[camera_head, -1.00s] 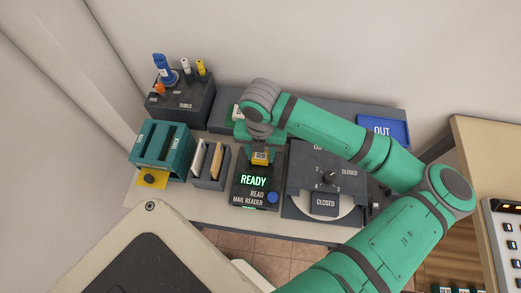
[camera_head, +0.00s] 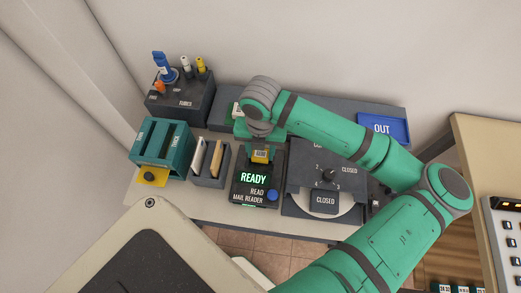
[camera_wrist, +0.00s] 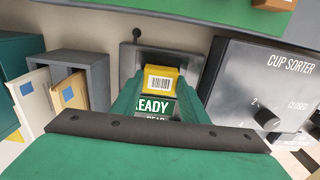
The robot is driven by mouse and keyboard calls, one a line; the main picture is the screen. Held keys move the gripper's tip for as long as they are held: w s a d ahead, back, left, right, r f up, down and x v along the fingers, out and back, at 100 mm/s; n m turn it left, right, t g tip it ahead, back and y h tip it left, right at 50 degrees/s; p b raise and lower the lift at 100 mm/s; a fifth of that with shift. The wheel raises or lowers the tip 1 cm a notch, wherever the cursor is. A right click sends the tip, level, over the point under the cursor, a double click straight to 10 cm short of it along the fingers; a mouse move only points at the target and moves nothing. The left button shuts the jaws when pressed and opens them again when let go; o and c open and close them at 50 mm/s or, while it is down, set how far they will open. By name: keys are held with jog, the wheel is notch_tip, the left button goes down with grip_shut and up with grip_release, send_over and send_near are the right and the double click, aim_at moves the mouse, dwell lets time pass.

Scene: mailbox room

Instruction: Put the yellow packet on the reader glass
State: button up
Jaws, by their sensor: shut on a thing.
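The yellow packet (camera_head: 261,155) has a white barcode label on its face. It is between the fingers of my gripper (camera_wrist: 160,85), which is shut on it in the wrist view, where the packet (camera_wrist: 160,80) shows upright with its label toward the camera. The mail reader (camera_head: 256,187) is a dark box with a lit green READY display and a blue READ button. The packet is over the back part of the reader, where the grey glass plate (camera_wrist: 131,60) shows behind it. I cannot tell whether the packet touches the glass.
A rack (camera_head: 210,166) with envelopes and a teal slotted box (camera_head: 161,150) stand left of the reader. The cup sorter (camera_head: 326,185) stands close on its right. A tube stand (camera_head: 181,97) is at the back left, a blue OUT tray (camera_head: 384,130) at the back right.

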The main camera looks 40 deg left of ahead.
jog(key=shift+f, duration=0.6)
dwell(0.4)
jog(key=o, duration=1.4)
jog(key=shift+c, duration=0.2)
jog(key=shift+r, duration=3)
